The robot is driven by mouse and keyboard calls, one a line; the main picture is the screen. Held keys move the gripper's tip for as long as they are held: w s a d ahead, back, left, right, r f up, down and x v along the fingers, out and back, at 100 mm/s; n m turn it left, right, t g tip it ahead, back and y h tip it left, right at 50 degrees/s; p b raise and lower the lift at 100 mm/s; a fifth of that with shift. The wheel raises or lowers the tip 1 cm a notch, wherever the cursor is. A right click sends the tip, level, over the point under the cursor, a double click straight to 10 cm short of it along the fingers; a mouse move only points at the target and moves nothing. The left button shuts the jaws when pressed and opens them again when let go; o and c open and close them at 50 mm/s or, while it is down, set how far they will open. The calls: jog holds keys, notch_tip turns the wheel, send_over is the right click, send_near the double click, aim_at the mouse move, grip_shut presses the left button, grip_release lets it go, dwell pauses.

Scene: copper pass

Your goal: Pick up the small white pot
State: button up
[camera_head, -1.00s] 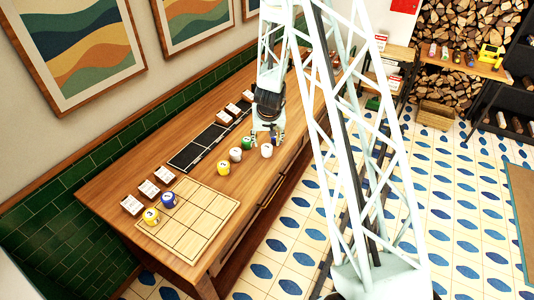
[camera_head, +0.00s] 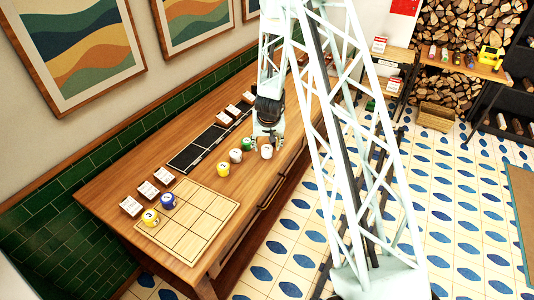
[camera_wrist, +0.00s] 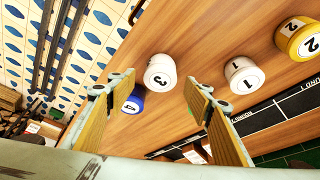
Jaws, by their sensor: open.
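A white pot marked 3 (camera_wrist: 160,74) lies ahead of the fingers in the wrist view, between their lines and apart from both. It appears as the white pot (camera_head: 266,152) right of the row in the head view. A second white pot marked 1 (camera_wrist: 243,75) is to its right, beyond the right finger; the head view shows it as a greyish pot (camera_head: 235,156). My gripper (camera_wrist: 155,97) is open and empty. In the head view my gripper (camera_head: 268,138) is just behind the white pot, its fingertips hard to make out.
A yellow pot marked 2 (camera_wrist: 298,38), a blue pot (camera_wrist: 133,101) and a green pot (camera_head: 248,144) stand near. A black strip (camera_head: 190,157) and a wooden grid board (camera_head: 205,205) lie on the table (camera_head: 115,180).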

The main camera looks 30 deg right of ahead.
jog(key=shift+x, duration=1.35)
jog(key=shift+c, duration=0.7)
jog(key=c, duration=0.9)
